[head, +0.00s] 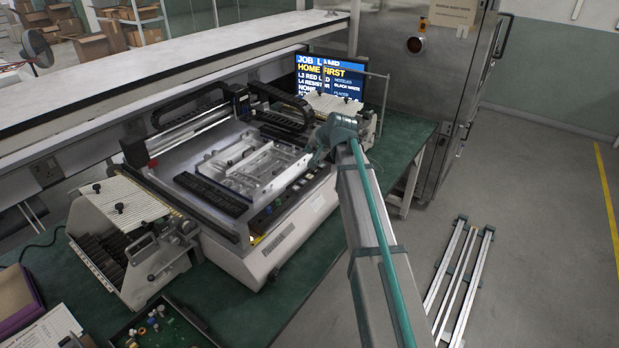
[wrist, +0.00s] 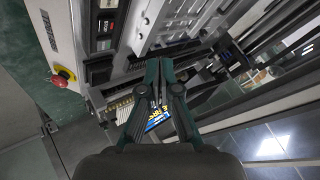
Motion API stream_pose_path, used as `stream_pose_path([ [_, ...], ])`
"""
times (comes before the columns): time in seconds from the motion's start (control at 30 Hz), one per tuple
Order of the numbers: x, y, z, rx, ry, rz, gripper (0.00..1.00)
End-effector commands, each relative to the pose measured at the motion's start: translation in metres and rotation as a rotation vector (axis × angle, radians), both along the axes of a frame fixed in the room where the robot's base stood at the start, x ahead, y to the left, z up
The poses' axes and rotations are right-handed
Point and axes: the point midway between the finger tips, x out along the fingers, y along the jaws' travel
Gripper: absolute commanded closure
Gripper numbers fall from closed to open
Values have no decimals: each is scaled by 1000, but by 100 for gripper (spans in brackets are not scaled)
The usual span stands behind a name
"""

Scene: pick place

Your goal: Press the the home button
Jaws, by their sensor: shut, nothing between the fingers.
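The pick-and-place machine (head: 262,252) stands on the green bench in the head view. Its dark front control strip (head: 268,212) carries small coloured buttons. In the wrist view the strip (wrist: 107,25) shows at upper left, with small red and light keys. I cannot tell which one is the home button; no label is readable. My gripper (wrist: 160,61) is shut and empty, over or near the machine's end, to the right of the strip in the wrist view. I cannot tell whether it touches anything. In the head view my arm largely hides the gripper.
A red emergency-stop knob (wrist: 62,77) sits on the machine's side. A monitor (head: 335,76) reading "HOME FIRST" stands behind. Feeder banks (head: 118,205) flank the machine. A tray of parts (head: 160,328) lies at the front left. The floor at right holds metal rails (head: 460,280).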

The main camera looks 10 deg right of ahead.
Motion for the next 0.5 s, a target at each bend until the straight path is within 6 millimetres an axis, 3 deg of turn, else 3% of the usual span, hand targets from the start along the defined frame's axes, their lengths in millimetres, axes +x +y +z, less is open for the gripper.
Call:
stream_pose_path([
  [0.5, 0, 0, -64, 0, 2, -1, 100],
])
